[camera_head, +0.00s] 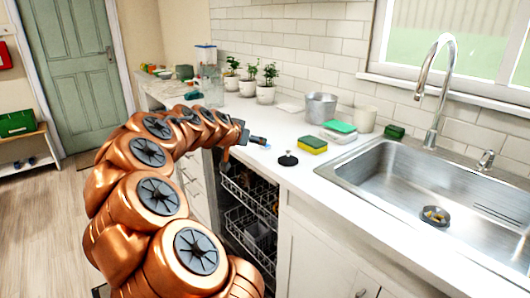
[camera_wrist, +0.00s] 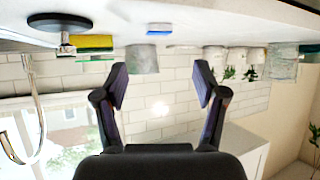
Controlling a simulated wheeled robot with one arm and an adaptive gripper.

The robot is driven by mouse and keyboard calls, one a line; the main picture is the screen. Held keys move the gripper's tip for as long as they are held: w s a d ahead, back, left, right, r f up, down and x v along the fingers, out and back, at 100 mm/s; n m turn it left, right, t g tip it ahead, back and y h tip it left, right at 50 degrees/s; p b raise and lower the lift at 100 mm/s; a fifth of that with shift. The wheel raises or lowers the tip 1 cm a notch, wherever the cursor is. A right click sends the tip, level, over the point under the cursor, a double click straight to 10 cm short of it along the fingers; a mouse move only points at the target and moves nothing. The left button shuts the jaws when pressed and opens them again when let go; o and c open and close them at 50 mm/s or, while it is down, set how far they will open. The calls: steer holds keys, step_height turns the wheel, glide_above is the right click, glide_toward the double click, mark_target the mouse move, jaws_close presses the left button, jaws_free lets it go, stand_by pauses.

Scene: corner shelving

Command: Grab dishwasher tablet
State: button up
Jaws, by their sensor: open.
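A small blue-and-white block, which looks like the dishwasher tablet (camera_wrist: 159,29), sits on the white counter. It lies ahead of my gripper (camera_wrist: 161,78), towards the top of the upside-down wrist view and between the lines of the two fingers. In the head view the tablet (camera_head: 267,147) is a small pale-blue spot right by the tip of my gripper (camera_head: 261,141), near the counter's front edge. My gripper is open with nothing between its fingers. I cannot tell the exact gap to the tablet.
A black sink stopper (camera_head: 288,160) and a yellow-green sponge (camera_head: 313,145) are to the right. A metal pot (camera_head: 320,107) and potted plants (camera_head: 266,92) stand behind. The dishwasher (camera_head: 247,215) is open below the counter, with racks showing. The sink (camera_head: 440,190) is at right.

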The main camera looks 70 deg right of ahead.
steer(key=shift+x, duration=1.1)
steer(key=shift+a+f+p+x, duration=0.1)
steer(key=shift+f+p+x, duration=0.05)
steer(key=shift+x, duration=0.85)
steer(key=shift+a+f+p+x, duration=0.1)
steer(key=shift+f+p+x, duration=0.05)
steer(key=shift+x, duration=0.85)
steer(key=shift+a+f+p+x, duration=0.1)
steer(key=shift+f+p+x, duration=0.05)
steer(key=shift+x, duration=0.85)
steer(key=shift+c, duration=0.2)
steer(key=c, duration=0.9)
